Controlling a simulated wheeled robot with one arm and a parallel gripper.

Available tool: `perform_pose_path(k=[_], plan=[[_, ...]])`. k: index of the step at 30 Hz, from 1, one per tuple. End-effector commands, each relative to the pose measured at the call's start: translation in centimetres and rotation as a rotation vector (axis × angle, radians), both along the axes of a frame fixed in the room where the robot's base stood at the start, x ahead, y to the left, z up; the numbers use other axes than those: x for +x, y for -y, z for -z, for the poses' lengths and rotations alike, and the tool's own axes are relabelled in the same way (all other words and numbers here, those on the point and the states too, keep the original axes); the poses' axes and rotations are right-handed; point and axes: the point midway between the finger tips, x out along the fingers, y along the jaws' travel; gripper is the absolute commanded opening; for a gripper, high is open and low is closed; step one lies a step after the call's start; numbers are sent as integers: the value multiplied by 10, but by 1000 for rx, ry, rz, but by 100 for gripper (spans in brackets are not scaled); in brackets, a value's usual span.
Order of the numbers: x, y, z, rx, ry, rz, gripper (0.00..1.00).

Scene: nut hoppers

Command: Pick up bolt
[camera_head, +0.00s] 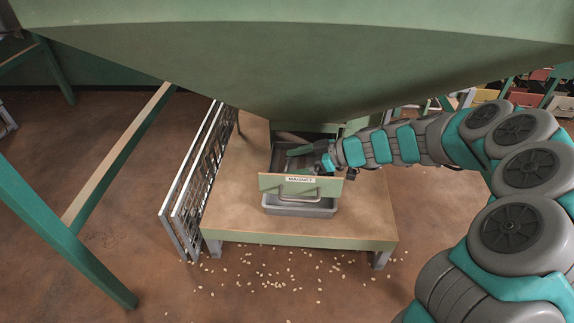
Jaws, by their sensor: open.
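No bolt can be made out in the head view. The green drawer (271,183) labelled MAGNET is pulled out under the hopper, and its inside is dark and partly covered by my arm. My gripper (300,151) is at the drawer's opening, behind the front panel, coming in from the right. Its jaws are open, with a teal finger pointing left over the drawer. I cannot tell whether anything lies between or under the fingers.
The large green hopper (300,60) hangs low over the drawer. A grey tray (300,209) sits below the drawer front on the wooden platform (235,200). Metal grates (190,190) lean at the platform's left. Nuts (290,272) are scattered on the floor in front.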

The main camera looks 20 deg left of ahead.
Motion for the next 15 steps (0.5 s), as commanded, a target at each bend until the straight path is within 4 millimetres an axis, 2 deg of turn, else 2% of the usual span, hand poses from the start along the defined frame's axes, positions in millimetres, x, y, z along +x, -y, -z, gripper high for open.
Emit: perform_pose_path(k=[6,15], plan=[[0,-1,0,1,0,0,100],[0,-1,0,1,0,0,67]])
